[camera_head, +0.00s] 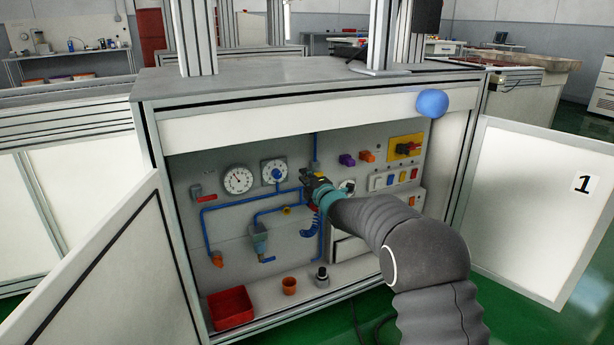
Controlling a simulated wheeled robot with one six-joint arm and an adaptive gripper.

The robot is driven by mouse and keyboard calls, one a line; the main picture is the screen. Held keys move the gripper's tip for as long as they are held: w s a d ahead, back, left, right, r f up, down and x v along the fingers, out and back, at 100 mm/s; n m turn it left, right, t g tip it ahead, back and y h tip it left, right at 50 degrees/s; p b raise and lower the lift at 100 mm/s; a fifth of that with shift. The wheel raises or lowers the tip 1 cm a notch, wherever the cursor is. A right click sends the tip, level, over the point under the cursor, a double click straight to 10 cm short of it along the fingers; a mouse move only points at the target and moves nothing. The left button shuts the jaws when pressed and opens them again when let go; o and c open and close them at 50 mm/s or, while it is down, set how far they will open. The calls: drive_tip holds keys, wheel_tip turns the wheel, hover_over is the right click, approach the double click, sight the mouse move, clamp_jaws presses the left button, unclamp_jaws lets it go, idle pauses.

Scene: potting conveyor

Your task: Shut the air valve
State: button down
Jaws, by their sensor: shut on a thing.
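The open cabinet holds a grey panel (222,226) with blue air pipes (232,204). My gripper (310,179) is at the middle of the panel, where the pipes meet. It is shut on the air valve there; the gripper hides most of the valve and its handle, so I cannot tell the handle's angle. A small red part shows just below the fingers. A second valve-like fitting with a red handle (197,191) is at the panel's left, apart from my gripper.
Two gauges (238,180) are left of my gripper. Coloured knobs and a yellow-backed red switch (406,147) are right of it. A red tray (231,308) and an orange cup (289,286) stand below. Open doors (548,205) flank the cabinet; a blue ball (432,103) is at its top right.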

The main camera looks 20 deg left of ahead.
drive_tip(key=shift+s+a+n, duration=0.1)
drive_tip(key=shift+a+n, duration=0.05)
drive_tip(key=shift+n, duration=0.15)
drive_tip(key=c, duration=1.1)
unclamp_jaws()
drive_tip(key=shift+s+a+f, duration=0.1)
drive_tip(key=shift+a, duration=0.05)
drive_tip(key=shift+c, duration=0.2)
drive_tip(key=shift+d, duration=0.25)
drive_tip(key=v, duration=1.1)
drive_tip(key=shift+s+d, duration=0.15)
drive_tip(key=shift+d, duration=0.25)
